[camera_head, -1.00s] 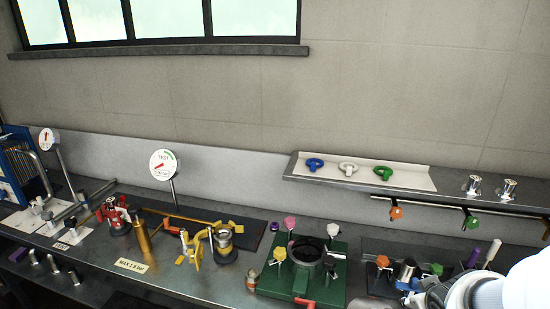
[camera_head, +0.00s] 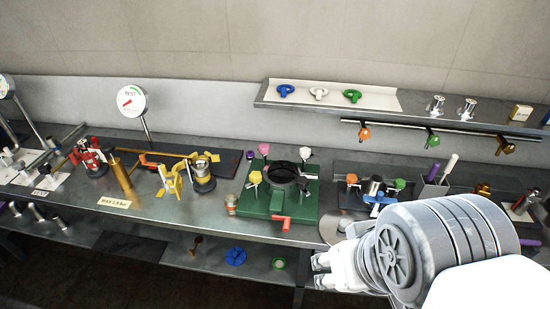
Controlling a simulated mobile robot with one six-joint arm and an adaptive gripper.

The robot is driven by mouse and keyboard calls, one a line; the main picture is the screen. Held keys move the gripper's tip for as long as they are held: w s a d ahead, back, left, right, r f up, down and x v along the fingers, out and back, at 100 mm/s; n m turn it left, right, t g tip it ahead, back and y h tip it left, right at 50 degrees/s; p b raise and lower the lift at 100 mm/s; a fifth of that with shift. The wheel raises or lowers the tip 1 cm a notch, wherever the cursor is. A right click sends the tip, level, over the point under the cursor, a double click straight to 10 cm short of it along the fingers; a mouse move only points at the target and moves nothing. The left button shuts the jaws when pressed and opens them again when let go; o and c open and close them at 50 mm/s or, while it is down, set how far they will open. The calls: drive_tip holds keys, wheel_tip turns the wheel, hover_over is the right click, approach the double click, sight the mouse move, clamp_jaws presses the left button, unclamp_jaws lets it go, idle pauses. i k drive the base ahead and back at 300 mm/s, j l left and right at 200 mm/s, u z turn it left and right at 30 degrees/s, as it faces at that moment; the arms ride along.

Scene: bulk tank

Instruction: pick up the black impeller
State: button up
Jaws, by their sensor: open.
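I cannot pick out a black impeller for certain. A green square fixture (camera_head: 311,210) on the bench has a dark round opening (camera_head: 283,173) in its middle; I cannot tell whether something black sits inside it. My gripper (camera_head: 319,271) is at the lower right of the view, in front of the bench edge and below the bench top. It is open, its pale fingers point left, and nothing shows between them. My own arm hides part of the bench and lower shelf at the right.
A lower shelf holds a blue finned wheel (camera_head: 235,257), a green ring (camera_head: 278,264) and a brown part (camera_head: 195,245). Red (camera_head: 91,158) and yellow fittings (camera_head: 170,182) crowd the bench at left. A wall shelf (camera_head: 390,115) hangs above, with hooks below it.

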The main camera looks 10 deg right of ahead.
sight(280, 176)
drive_tip(key=i+j, duration=0.35)
drive_tip(key=i, duration=0.2)
drive_tip(key=i+j, duration=0.3)
drive_tip(key=i, duration=0.25)
